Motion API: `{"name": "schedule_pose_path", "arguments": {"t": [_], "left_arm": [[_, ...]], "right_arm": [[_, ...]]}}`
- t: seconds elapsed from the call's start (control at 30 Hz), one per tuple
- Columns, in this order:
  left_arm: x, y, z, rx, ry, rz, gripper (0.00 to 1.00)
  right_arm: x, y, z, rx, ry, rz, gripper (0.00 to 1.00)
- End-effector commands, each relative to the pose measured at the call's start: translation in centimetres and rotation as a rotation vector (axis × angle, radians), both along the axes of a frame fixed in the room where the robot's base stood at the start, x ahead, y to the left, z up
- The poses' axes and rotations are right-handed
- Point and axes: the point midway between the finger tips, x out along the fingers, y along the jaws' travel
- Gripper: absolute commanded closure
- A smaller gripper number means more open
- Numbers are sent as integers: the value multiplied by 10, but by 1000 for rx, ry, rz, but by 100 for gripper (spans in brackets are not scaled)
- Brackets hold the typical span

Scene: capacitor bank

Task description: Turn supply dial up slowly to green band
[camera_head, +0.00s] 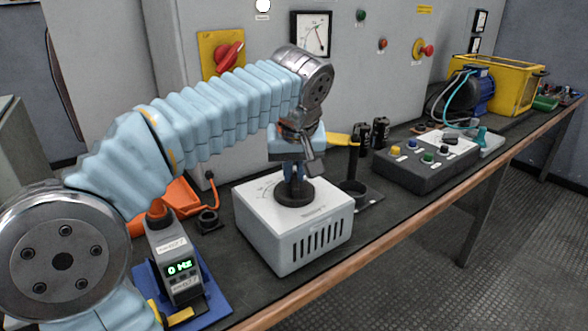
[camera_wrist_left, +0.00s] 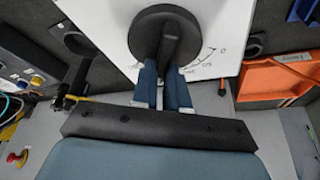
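The supply dial (camera_head: 294,193) is a round black knob with a raised grip bar, on top of a white box (camera_head: 270,231) with side vents. In the left wrist view the dial (camera_wrist_left: 183,20) shows near the top, with a printed scale (camera_wrist_left: 205,60) partly visible beside it. My left gripper (camera_head: 293,172) points down onto the dial. Its two blue fingers (camera_wrist_left: 164,72) stand on either side of the grip bar and look closed on it. A green band cannot be made out on the scale. My right gripper is in no view.
A grey button box (camera_head: 425,160) and black cylinders stand to the right. The bench's front edge is close to the white box.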

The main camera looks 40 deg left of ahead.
Motion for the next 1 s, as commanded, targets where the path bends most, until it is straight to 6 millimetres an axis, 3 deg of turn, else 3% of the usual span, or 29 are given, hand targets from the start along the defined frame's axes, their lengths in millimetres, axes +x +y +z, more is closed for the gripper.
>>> {"name": "schedule_pose_path", "arguments": {"t": [0.17, 0.4, 0.7, 0.73, 0.87, 1.0], "left_arm": [[0, 0, 0, -1, -1, -17, 100], [1, -2, 1, 0, -1, -193, 100], [1, -2, 0, 0, 0, -211, 100], [1, -2, 0, 0, -1, -211, 83], [1, -2, 0, 0, 0, -210, 63], [1, -2, 0, 0, 0, -210, 61]], "right_arm": [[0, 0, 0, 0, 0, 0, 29], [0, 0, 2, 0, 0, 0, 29], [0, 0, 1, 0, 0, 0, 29], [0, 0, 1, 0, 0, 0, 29], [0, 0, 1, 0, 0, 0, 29], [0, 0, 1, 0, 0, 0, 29]]}}
